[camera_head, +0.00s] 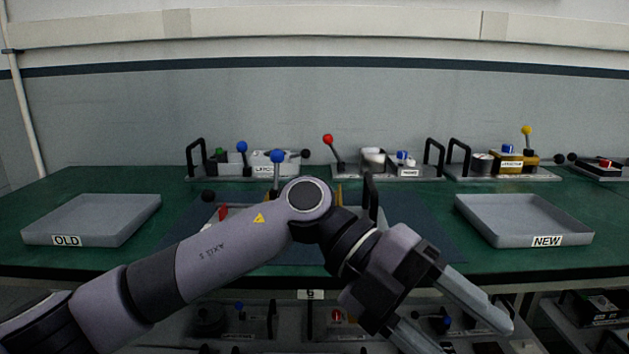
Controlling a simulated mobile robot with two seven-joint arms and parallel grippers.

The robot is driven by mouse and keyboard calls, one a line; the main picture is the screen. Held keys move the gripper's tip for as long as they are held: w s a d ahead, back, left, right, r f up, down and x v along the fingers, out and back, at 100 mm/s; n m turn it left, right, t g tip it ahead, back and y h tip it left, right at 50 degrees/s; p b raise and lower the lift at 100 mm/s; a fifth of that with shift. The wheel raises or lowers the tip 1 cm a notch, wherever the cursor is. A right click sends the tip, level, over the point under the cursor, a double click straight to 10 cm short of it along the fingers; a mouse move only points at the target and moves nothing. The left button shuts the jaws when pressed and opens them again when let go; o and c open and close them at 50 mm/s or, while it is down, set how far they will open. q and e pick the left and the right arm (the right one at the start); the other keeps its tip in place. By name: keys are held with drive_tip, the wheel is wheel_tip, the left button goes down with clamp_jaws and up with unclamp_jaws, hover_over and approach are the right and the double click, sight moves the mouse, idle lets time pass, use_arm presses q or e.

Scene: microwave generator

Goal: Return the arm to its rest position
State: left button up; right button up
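My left arm (205,262) comes in from the lower left and bends at an elbow in the middle of the picture. My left gripper (472,338) hangs at the lower right of centre, in front of the bench edge. Its two fingers are spread apart, with nothing visible between them. The arm hides much of a device with a blue-knobbed lever (277,158) at the middle of the bench. My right arm and gripper are out of view.
On the green bench (420,215), a grey tray marked OLD (66,240) stands left and a tray marked NEW (547,240) stands right. Both look empty. Several lever devices line the back, including one with a red knob (327,139). More devices sit on a shelf below.

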use_arm(q)
drive_tip(key=w+a+f+n+t+h, duration=0.1)
drive_tip(key=w+a+n+t+h, duration=0.25)
drive_tip(key=n+t+h, duration=0.45)
drive_tip(key=w+a+f+n+t+h, duration=0.1)
drive_tip(key=w+a+n+t+h, duration=0.2)
drive_tip(key=w+n+t+h, duration=0.45)
drive_tip(key=a+f+n+t+y, duration=1.15)
drive_tip(key=f+n+y, duration=0.45)
drive_tip(key=f+n, duration=0.15)
drive_tip(key=s+a+f+n+g+y, duration=0.35)
drive_tip(key=s+a+f, duration=0.4)
drive_tip(key=f, duration=0.25)
drive_tip(key=s+a+f+n+g+y, duration=0.2)
drive_tip(key=s+a+f+g+y, duration=0.25)
drive_tip(key=s+a+f, duration=0.4)
wheel_tip(320, 180, up, 10)
drive_tip(key=p, duration=1.3)
drive_tip(key=shift+d+f+m+p, duration=0.25)
drive_tip(key=shift+d+m+p, duration=0.05)
drive_tip(key=shift+d+m, duration=0.1)
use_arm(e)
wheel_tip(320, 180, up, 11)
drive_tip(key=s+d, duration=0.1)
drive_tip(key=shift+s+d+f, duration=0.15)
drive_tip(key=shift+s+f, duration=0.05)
